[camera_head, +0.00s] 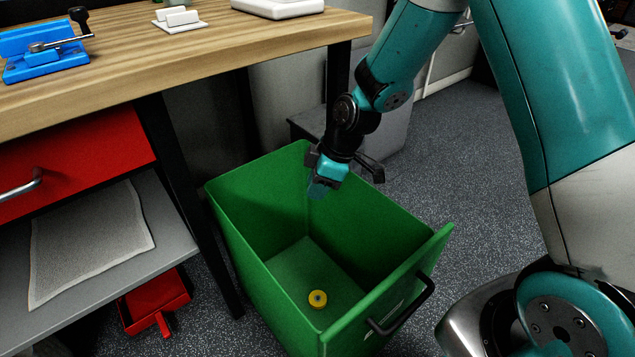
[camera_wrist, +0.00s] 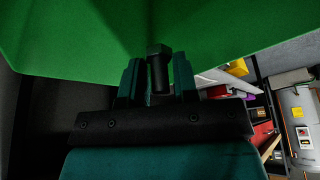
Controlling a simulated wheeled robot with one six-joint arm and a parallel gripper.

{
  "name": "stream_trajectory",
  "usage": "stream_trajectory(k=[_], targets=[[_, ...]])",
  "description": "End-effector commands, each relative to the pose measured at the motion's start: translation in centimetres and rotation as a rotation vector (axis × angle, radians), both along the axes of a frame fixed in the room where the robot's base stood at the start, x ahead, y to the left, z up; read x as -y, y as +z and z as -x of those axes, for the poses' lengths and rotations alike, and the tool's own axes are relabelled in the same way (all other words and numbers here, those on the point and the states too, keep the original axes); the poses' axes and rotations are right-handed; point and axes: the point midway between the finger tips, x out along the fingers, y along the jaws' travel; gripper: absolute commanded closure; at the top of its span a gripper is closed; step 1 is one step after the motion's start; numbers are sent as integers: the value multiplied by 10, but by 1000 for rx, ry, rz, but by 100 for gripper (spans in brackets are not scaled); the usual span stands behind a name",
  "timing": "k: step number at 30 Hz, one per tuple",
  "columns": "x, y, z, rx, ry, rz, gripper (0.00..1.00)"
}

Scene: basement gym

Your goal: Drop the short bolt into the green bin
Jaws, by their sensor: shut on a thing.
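The green bin (camera_head: 240,225) stands on the floor beside the bench, open at the top. My gripper (camera_head: 318,190) is over the far part of the bin's opening, pointing down. In the wrist view my gripper (camera_wrist: 160,85) is shut on the short bolt (camera_wrist: 158,62), a dark bolt with a hex head held between the two fingers. The bin's green wall (camera_wrist: 70,35) fills the top of the wrist view. The bolt cannot be made out in the head view.
A yellow ring-shaped piece (camera_head: 318,299) lies on the bin's floor. A wooden workbench (camera_head: 230,45) bears a blue vise (camera_head: 48,55). A red drawer (camera_head: 75,165) and a red dustpan (camera_head: 155,300) are at left. Speckled floor is clear behind the bin.

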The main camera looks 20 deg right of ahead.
Motion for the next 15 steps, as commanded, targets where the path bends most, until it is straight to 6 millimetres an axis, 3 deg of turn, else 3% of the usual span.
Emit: stream_trajectory(k=[1,2,6,15], targets=[[0,1,0,0,0,0,97],[0,1,0,0,0,0,70],[0,1,0,0,0,0,43],[1,3,0,1,-1,0,43]])
